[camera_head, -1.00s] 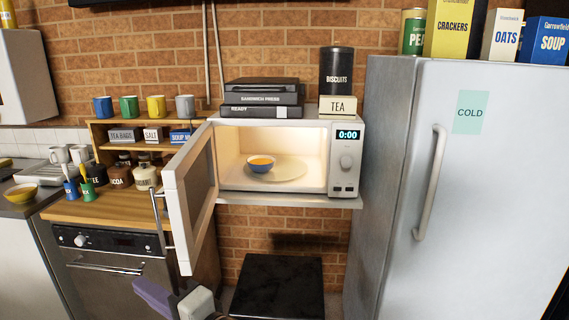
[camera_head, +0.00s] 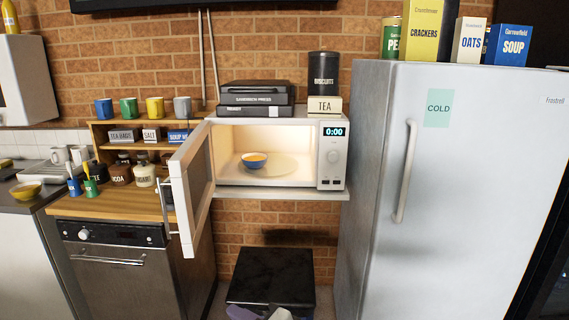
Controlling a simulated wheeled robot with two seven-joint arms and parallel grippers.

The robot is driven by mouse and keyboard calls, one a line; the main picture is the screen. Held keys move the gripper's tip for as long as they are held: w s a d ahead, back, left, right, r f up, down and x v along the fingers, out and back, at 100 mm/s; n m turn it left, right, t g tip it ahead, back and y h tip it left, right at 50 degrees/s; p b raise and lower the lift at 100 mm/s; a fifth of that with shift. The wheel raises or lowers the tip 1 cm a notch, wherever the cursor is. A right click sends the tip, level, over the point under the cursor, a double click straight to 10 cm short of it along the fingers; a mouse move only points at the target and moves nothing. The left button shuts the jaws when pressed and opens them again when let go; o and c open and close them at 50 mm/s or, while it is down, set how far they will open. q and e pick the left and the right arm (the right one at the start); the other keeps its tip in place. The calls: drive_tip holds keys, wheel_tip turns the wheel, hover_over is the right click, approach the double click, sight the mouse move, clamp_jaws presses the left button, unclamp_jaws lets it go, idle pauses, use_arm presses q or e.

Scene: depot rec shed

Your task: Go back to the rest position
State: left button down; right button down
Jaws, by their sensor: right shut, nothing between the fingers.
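My right gripper (camera_head: 262,313) shows only as a purple and a pale part at the bottom edge, in front of the black bin-like box below the microwave. It is shut and empty, and most of it is cut off by the frame. My left gripper is out of view. The white microwave (camera_head: 332,157) stands on a shelf with its door (camera_head: 191,190) swung wide open to the left. A blue bowl with orange contents (camera_head: 254,161) sits on the lit turntable inside. My gripper is apart from the door and the bowl.
A tall pale fridge (camera_head: 460,190) stands at the right, with food boxes on top. A wooden counter (camera_head: 120,205) with jars and mugs is at the left, above an oven (camera_head: 125,258). A black box (camera_head: 272,273) stands on the floor below the microwave shelf (camera_head: 285,193).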

drive_tip(key=w+d+f+h, duration=0.2)
drive_tip(key=d+f, duration=0.2)
drive_tip(key=d, duration=0.7)
drive_tip(key=w+d+f+h, duration=0.2)
drive_tip(key=d+f, duration=0.2)
drive_tip(key=d, duration=0.7)
drive_tip(key=s+a+m+t+y, duration=0.15)
drive_tip(key=s+m, duration=0.45)
drive_tip(key=m, duration=0.6)
drive_tip(key=s+d+f+n+g+h, duration=0.1)
drive_tip(key=s+d+f+n+h, duration=0.2)
drive_tip(key=s+d+f+n, duration=0.45)
drive_tip(key=s+d+f+n+g+h, duration=0.15)
drive_tip(key=s+d+n, duration=0.35)
drive_tip(key=s+n, duration=0.5)
drive_tip(key=s+d+f+n+g+h, duration=0.1)
drive_tip(key=s+d+f+n+h, duration=0.2)
drive_tip(key=s+d+f+n, duration=0.45)
drive_tip(key=s+a+r+m, duration=0.1)
drive_tip(key=a+m, duration=0.3)
drive_tip(key=a, duration=1)
drive_tip(key=shift+a+r+m+t+y, duration=0.15)
drive_tip(key=shift+r+m+t+y, duration=0.25)
drive_tip(key=shift+s, duration=0.1)
